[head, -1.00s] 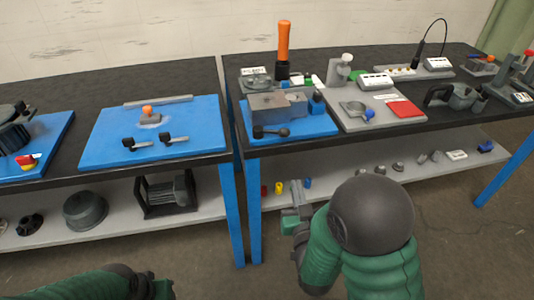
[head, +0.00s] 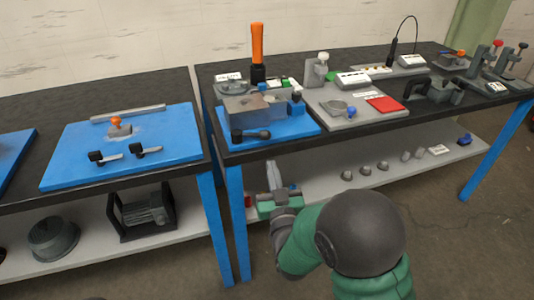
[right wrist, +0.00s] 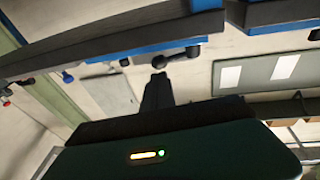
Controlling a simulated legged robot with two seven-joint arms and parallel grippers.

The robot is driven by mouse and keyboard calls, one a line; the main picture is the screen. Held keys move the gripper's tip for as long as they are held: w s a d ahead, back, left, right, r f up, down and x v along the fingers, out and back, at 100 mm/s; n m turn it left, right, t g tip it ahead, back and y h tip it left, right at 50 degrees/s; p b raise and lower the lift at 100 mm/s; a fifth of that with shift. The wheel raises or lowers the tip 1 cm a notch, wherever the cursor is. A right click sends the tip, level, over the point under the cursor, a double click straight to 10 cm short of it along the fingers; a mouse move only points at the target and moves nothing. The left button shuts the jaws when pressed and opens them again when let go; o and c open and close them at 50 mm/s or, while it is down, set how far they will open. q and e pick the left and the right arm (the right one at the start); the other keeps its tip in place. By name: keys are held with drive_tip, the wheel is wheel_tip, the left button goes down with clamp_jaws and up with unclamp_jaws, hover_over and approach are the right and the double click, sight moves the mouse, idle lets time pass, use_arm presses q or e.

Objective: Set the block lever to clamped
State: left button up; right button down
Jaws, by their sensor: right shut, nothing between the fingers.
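A grey metal block (head: 245,106) sits on a blue plate (head: 290,129) at the left end of the right table. A black lever (head: 251,135) with a round knob at its right end lies roughly level along the block's front. A dark knobbed bar, seemingly this lever, shows beyond my fingers in the right wrist view (right wrist: 177,57). My right gripper (head: 272,168) is shut and empty, in front of the table and below the lever, apart from it. Its dark fingers show in the right wrist view (right wrist: 157,88). My left gripper is out of view.
An orange-handled tool (head: 257,50) stands behind the block. A grey board (head: 350,113) with a red pad lies to its right. Another blue plate (head: 75,160) with two black-ended levers lies on the left table. A lower shelf (head: 330,180) holds small parts.

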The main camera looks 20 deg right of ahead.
sight(268, 140)
drive_tip(key=x, duration=0.7)
drive_tip(key=shift+w+d+r+b, duration=0.1)
drive_tip(key=shift+w+b, duration=0.25)
drive_tip(key=shift+w, duration=0.05)
drive_tip(key=shift+w+d+n+y+b, duration=0.3)
drive_tip(key=shift+d+n+y+b, duration=0.2)
drive_tip(key=shift+y, duration=0.3)
drive_tip(key=y, duration=0.1)
drive_tip(key=w+n+y, duration=0.1)
drive_tip(key=shift+w+d+y+b, duration=0.1)
drive_tip(key=shift+d+y+b, duration=0.2)
drive_tip(key=shift+d+b, duration=0.1)
drive_tip(key=shift+w+d+n+y+b, duration=0.15)
drive_tip(key=shift+w+d+n+y, duration=0.1)
drive_tip(key=shift+w, duration=0.25)
drive_tip(key=shift+w+d+n+y+b, duration=0.15)
drive_tip(key=shift+w+d+n+y, duration=0.1)
drive_tip(key=shift+w, duration=0.55)
